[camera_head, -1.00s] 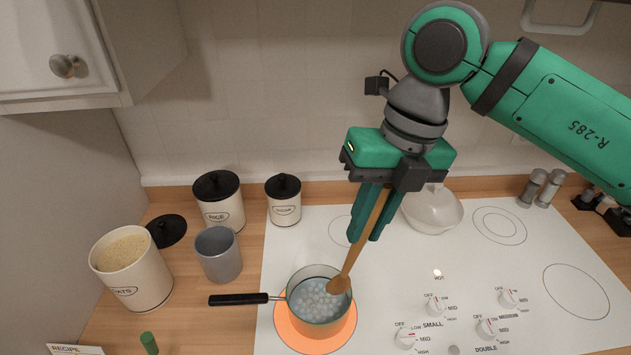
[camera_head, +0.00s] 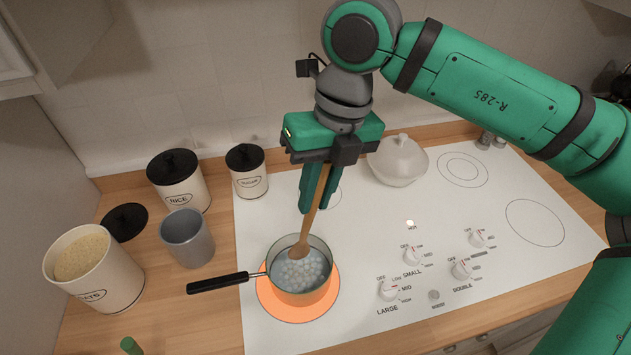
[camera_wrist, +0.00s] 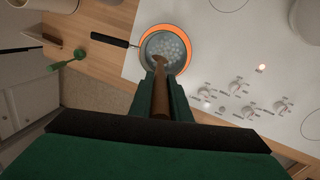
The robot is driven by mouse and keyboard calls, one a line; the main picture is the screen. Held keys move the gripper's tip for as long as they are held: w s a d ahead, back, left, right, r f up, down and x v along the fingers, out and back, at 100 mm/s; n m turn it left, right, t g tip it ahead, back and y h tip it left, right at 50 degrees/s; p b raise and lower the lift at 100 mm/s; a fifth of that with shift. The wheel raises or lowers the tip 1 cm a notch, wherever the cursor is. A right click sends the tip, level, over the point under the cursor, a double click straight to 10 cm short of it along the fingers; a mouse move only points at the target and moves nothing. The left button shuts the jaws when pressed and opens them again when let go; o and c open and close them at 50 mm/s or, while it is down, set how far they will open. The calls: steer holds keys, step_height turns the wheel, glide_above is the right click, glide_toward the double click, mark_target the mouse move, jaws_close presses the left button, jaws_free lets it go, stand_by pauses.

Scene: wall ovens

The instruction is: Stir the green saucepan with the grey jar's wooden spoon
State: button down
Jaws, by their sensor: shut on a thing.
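My gripper (camera_head: 313,190) is shut on the wooden spoon (camera_head: 309,222), which hangs nearly upright, bowl down. The spoon's bowl is over the green saucepan (camera_head: 300,290), at its back inner side; how deep it reaches is hard to tell. The saucepan stands on the glowing orange burner, its black handle pointing left, with bubbling liquid inside. In the wrist view the spoon (camera_wrist: 160,95) runs from between the fingers to the saucepan (camera_wrist: 148,52). The grey jar (camera_head: 188,238) stands on the wooden counter left of the saucepan and looks empty.
An oats canister (camera_head: 110,280) without its lid, a rice canister (camera_head: 182,190) and a smaller lidded canister (camera_head: 250,180) stand at left. A black lid (camera_head: 126,220) lies between. A pale lidded bowl (camera_head: 398,165) stands behind right. Knobs (camera_head: 390,290) are right of the saucepan.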

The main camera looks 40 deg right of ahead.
step_height(320, 180, down, 8)
stand_by(0.8)
steer(key=shift+w+r, duration=0.1)
steer(key=shift+d, duration=0.2)
